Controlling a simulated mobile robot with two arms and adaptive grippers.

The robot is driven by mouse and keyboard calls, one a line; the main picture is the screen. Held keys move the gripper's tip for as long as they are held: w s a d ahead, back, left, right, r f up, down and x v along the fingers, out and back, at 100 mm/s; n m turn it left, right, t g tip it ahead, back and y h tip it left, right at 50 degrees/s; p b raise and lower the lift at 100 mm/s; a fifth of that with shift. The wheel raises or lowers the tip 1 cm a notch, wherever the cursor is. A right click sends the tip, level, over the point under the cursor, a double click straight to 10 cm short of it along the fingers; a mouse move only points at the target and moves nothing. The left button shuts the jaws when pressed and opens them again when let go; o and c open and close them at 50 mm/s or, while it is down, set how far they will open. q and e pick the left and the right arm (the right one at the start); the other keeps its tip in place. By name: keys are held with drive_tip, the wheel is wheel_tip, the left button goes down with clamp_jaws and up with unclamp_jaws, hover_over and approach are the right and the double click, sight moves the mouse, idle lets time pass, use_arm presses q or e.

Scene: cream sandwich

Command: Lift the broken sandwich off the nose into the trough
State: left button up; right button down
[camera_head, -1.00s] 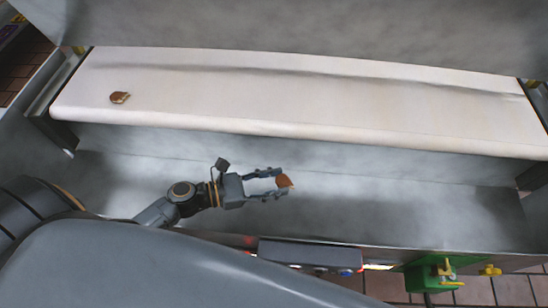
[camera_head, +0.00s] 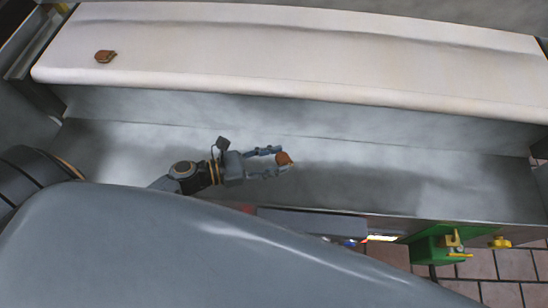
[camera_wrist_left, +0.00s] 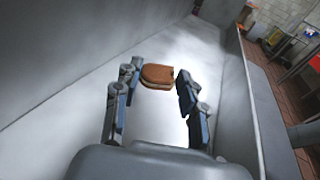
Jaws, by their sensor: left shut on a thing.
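My left gripper (camera_head: 280,160) is shut on a brown broken sandwich (camera_head: 285,158), held at the fingertips above the grey metal trough (camera_head: 420,165). In the left wrist view the held sandwich (camera_wrist_left: 158,76) shows between the two fingers, with a dark notch at its right edge. I cannot tell its exact height over the trough floor. Another brown sandwich (camera_head: 105,56) lies at the left end of the pale conveyor belt (camera_head: 300,55), away from the gripper. My right gripper is not in view.
The belt's rounded front edge runs along the trough's back wall. A grey box (camera_head: 310,222) and a green box with yellow parts (camera_head: 437,247) are on the near side. The trough floor right of the gripper is clear.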

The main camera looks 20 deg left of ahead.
use_arm(q)
drive_tip(key=o, duration=0.8)
drive_tip(key=v, duration=1.2)
drive_tip(key=shift+w, duration=0.1)
